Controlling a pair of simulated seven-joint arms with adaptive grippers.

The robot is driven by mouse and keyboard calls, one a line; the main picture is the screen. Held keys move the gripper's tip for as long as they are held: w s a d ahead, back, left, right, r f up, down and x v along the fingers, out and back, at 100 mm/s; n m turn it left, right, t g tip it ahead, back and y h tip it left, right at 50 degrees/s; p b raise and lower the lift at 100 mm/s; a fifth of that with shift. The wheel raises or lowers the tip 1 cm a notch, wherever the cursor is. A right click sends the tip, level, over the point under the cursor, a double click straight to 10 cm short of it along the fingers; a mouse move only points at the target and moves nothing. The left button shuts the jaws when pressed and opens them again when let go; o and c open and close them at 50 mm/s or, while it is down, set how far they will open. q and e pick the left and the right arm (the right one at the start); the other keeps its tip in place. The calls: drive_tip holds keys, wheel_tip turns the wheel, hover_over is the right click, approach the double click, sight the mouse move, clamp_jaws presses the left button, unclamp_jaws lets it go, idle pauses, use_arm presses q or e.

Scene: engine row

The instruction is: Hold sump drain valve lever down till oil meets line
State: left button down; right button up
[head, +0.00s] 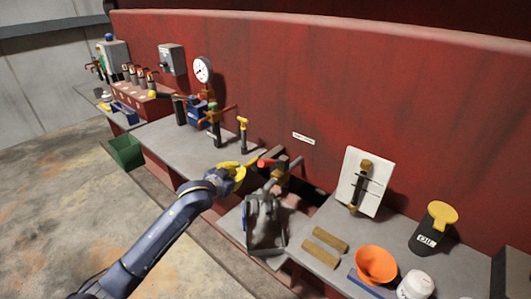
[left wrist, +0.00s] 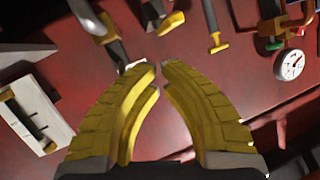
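A valve with a red-tipped lever (head: 266,162) and grey pipework stands mid-bench in the head view. A grey open container (head: 265,222) is below it. A white board (head: 372,165) against the red wall carries an upright sight tube (head: 357,190) with a dark line across; the oil level is too small to read. My left gripper (head: 240,174) is just left of the red lever tip, apart from it as far as I can tell. In the left wrist view its yellow fingers (left wrist: 160,68) have a narrow gap between tips and hold nothing. My right gripper is not in view.
Two wooden blocks (head: 325,247), an orange funnel (head: 376,265), a white jar (head: 415,285) and an oil jug (head: 433,228) stand at the right. A yellow T-handle (head: 243,122) and a gauge (head: 203,69) stand behind the gripper. A green bin (head: 125,151) is at left.

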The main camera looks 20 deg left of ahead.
use_arm(q)
drive_tip(key=s+d+r+n+h, duration=0.2)
drive_tip(key=d+r, duration=0.3)
drive_tip(key=r, duration=0.6)
drive_tip(key=shift+n+t+h, duration=0.4)
drive_tip(key=shift+n+h, duration=0.2)
drive_tip(key=shift+h, duration=0.2)
drive_tip(key=shift+f, duration=0.1)
hover_over(272, 161)
drive_tip(key=a, duration=0.2)
drive_tip(key=f, duration=0.2)
drive_tip(key=shift+a+f, duration=0.2)
drive_tip(key=shift+f, duration=0.2)
drive_tip(key=shift+s+f, duration=0.25)
drive_tip(key=shift+f, duration=0.25)
drive_tip(key=shift+s+f, duration=0.25)
drive_tip(key=shift+f, duration=0.2)
